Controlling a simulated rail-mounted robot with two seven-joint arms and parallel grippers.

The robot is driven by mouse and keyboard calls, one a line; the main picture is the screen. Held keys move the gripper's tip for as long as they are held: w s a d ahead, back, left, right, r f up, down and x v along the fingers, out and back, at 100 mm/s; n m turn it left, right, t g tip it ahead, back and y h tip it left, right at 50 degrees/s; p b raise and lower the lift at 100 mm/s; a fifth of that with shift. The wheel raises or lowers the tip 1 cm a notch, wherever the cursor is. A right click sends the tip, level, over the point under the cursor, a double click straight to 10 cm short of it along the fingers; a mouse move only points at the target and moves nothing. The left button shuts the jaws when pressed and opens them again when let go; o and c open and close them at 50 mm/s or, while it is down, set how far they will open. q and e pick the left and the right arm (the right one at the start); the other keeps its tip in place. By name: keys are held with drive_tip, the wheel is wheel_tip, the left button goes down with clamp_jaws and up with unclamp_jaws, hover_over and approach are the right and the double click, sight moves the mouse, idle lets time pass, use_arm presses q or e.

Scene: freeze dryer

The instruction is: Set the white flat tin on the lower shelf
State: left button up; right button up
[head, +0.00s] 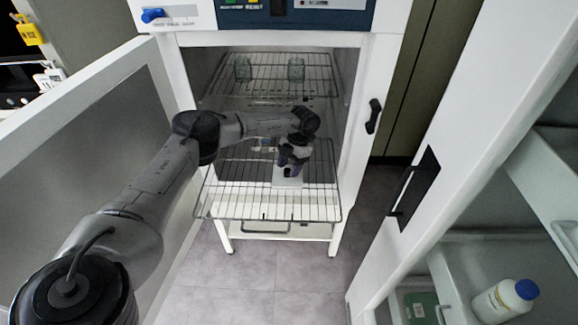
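The lower shelf (238,205) is a wire rack that extends out of the open freeze dryer cabinet. The white flat tin (287,182) is a pale flat shape at the right-middle of this shelf, directly below my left gripper. My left gripper (291,168) points down at the tin, and its fingertips overlap the tin's far part. I cannot tell whether the fingers are closed on it, or whether the tin rests on the wires or hangs just above them. My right gripper is not in view.
The upper wire shelf (270,75) holds two glass jars (296,69) at the back. The cabinet's open door (105,110) stands at the left. At the right, an open white unit holds a white bottle with a blue cap (503,300). The lower shelf's front left is bare.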

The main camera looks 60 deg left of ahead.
use_arm(q)
drive_tip(key=d+p+v, duration=0.1)
drive_tip(key=v, duration=1.1)
drive_tip(key=shift+a, duration=0.45)
